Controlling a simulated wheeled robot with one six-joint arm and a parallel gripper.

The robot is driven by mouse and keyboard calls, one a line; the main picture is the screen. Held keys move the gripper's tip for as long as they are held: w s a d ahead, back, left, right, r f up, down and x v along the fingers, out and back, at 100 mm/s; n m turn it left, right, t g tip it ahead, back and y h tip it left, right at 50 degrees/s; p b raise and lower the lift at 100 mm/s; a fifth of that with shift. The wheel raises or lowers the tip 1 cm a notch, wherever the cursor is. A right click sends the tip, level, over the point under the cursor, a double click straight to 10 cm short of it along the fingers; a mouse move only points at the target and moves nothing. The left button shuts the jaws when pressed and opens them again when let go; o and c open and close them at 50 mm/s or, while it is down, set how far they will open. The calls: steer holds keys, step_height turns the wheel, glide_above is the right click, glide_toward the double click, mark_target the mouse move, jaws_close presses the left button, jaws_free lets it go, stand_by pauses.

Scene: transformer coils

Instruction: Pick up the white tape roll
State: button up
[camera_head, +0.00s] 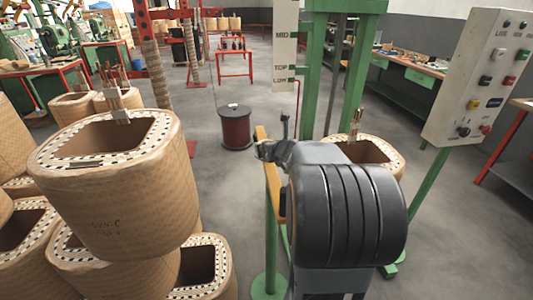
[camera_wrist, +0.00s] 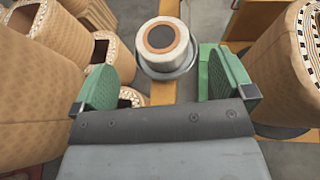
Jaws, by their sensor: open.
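The white tape roll (camera_wrist: 161,40) shows in the wrist view at the top centre. It has a white side, a brown ring on its upper face and a dark centre. It sits on a grey round base (camera_wrist: 150,72). My gripper (camera_wrist: 163,66) is open, with one green-padded finger on each side of the picture. The roll is ahead of the gap between the fingers, roughly centred, and the gap is empty. In the head view I cannot make out the roll, and my arm covers much of the middle.
Large tan coils (camera_head: 105,185) are stacked at the left, and another coil (camera_head: 385,158) stands behind my arm. A green post frame (camera_head: 315,75) and a control box (camera_head: 480,80) stand at the right. A dark red spool (camera_head: 236,130) stands on open grey floor.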

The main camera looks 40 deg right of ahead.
steer(key=x, duration=0.3)
steer(key=shift+w, duration=0.15)
steer(key=x, duration=0.2)
steer(key=b+x, duration=0.1)
steer(key=shift+w+d+f, duration=0.1)
steer(key=shift+w+f, duration=0.15)
steer(key=shift+f, duration=0.2)
steer(key=shift+w+d+f, duration=0.2)
steer(key=shift+w, duration=0.4)
steer(key=c, duration=1)
steer(key=shift+o, duration=0.2)
steer(key=shift+r, duration=0.1)
